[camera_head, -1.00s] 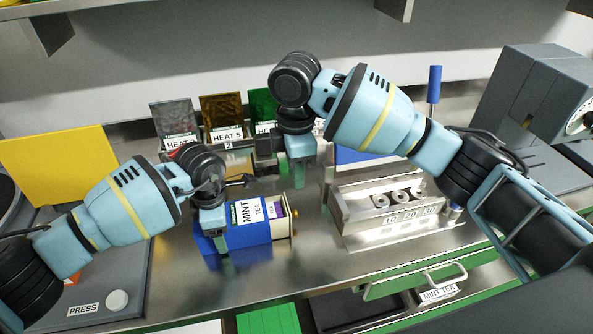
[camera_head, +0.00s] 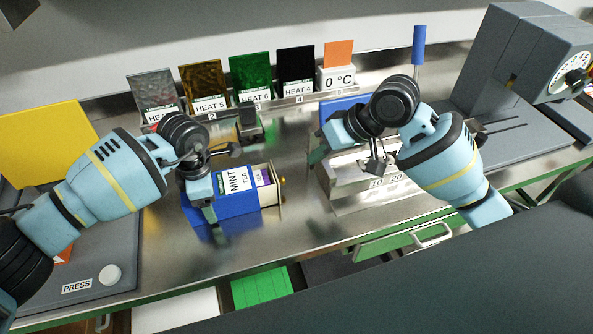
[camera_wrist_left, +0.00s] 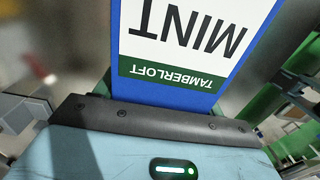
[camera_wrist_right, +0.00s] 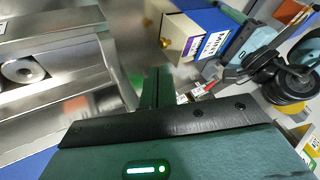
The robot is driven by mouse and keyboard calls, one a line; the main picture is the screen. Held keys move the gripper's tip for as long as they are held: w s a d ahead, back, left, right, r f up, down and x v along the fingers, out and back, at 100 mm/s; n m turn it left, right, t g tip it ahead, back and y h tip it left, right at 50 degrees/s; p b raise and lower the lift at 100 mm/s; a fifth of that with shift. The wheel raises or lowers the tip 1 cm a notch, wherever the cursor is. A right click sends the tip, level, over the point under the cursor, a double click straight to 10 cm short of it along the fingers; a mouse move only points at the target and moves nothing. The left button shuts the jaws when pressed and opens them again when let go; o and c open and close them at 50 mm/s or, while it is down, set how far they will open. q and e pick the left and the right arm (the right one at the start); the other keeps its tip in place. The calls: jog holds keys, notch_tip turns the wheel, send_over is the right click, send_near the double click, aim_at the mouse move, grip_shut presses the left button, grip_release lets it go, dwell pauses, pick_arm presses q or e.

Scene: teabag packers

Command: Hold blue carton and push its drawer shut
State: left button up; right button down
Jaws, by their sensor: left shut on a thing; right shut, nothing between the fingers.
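The blue carton (camera_head: 226,207) with a white MINT TEA label lies on the steel counter left of centre. Its drawer (camera_head: 273,190) sticks out a little at the right end, with a gold knob (camera_head: 283,181) and purple packaging inside. My left gripper (camera_head: 205,208) is shut on the carton's left part; the MINT label fills much of the left wrist view (camera_wrist_left: 185,45). My right gripper (camera_head: 318,152) is shut and empty, to the right of the drawer and apart from it. In the right wrist view its closed fingers (camera_wrist_right: 155,88) are below the drawer's knob (camera_wrist_right: 166,42).
A steel block with round holes, marked 10 and 20 (camera_head: 350,200), stands close beneath my right gripper. Coloured HEAT plates (camera_head: 250,77) stand in a rack behind. A grey PRESS board (camera_head: 110,245) lies left. Counter between drawer and steel block is clear.

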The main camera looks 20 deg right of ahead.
aim_at(273, 175)
jog(key=shift+m, duration=0.6)
jog(key=shift+d+x, duration=0.15)
jog(key=shift+x, duration=2.2)
jog(key=shift+d+x, duration=0.15)
jog(key=shift+x, duration=2.2)
jog(key=shift+f, duration=0.1)
jog(key=a, duration=0.5)
jog(key=shift+a, duration=0.25)
pick_arm(q)
jog(key=shift+d, duration=0.1)
pick_arm(e)
jog(key=v, duration=1)
jog(key=shift+d, duration=0.25)
jog(key=shift+f, duration=0.1)
